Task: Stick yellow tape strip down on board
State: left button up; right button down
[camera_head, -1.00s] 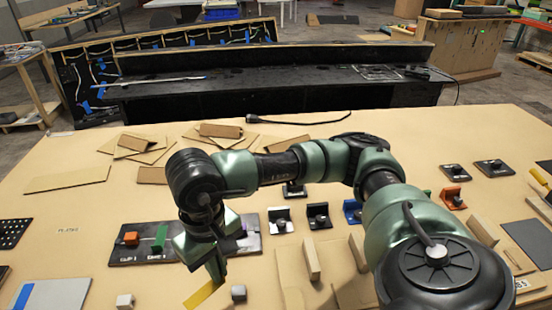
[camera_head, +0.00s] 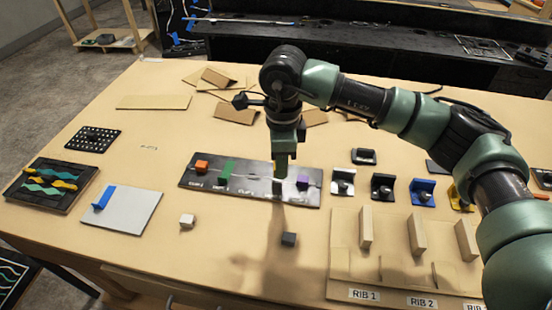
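The dark board (camera_head: 252,188) lies across the middle of the table in the head view. A white line runs along it. An orange block (camera_head: 201,167), a green block (camera_head: 227,171) and a purple block (camera_head: 303,182) sit on it. My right gripper (camera_head: 280,172) points down over the board, between the green and purple blocks. It appears shut on the yellow tape strip (camera_head: 274,168), of which only a thin edge shows at the fingers. Whether the strip touches the board is hard to tell. My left gripper is out of view.
A grey plate with a blue strip (camera_head: 125,213) and a tray of wavy pieces (camera_head: 50,188) lie left. Small light (camera_head: 187,221) and dark cubes (camera_head: 289,239) lie in front. Colored brackets and a rib panel (camera_head: 345,226) stand right. Cardboard pieces lie behind.

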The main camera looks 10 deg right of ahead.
aim_at(276, 192)
jog(key=shift+w+a+r+m, duration=0.15)
jog(key=shift+w+a+m, duration=0.35)
jog(key=shift+m, duration=0.5)
jog(key=shift+w+m, duration=0.2)
jog(key=shift+m, duration=0.1)
jog(key=shift+f+b, duration=1.15)
jog(key=shift+f, duration=2.1)
jog(key=shift+f+b, duration=0.75)
jog(key=shift+b, duration=0.1)
jog(key=c, duration=1.6)
grip_release()
jog(key=shift+o, duration=0.2)
